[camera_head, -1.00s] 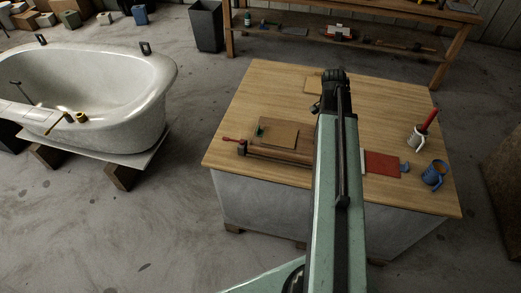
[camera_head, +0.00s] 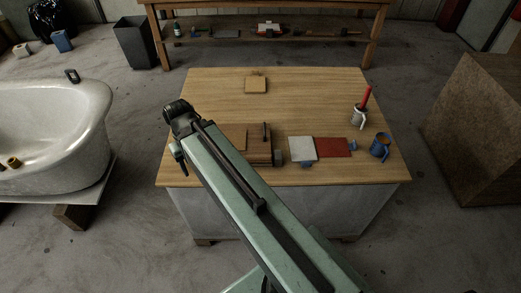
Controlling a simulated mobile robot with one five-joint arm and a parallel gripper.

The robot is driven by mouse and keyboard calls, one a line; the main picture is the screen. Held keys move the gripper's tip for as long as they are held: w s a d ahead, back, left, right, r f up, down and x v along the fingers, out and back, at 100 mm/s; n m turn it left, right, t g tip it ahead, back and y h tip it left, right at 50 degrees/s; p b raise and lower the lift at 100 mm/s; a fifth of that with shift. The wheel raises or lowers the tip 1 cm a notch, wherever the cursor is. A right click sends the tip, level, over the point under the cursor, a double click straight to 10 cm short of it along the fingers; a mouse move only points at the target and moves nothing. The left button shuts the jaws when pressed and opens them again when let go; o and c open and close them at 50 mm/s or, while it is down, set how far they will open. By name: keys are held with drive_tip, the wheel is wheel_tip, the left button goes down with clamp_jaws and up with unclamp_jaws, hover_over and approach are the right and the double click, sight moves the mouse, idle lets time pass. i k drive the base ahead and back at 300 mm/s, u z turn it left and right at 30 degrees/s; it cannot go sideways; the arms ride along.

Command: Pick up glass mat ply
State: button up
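A pale, whitish square sheet (camera_head: 302,149) lies flat on the wooden table (camera_head: 310,95), right of my arm; it looks like the glass mat ply, though I cannot be sure. A red sheet (camera_head: 333,147) lies directly to its right. My arm reaches up and left across the table's left part. My gripper (camera_head: 179,153) seems to hang below the arm's end near the table's left edge, well left of the pale sheet. It is small and dark, partly hidden by the arm, and its fingers cannot be made out.
Brown boards and a roller-like bar (camera_head: 258,160) lie beside my arm, partly hidden. A tan block (camera_head: 256,85) is at the back. A white tub (camera_head: 50,130) is left of the table.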

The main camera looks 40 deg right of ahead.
sight(302, 149)
drive_tip(key=z, duration=1.4)
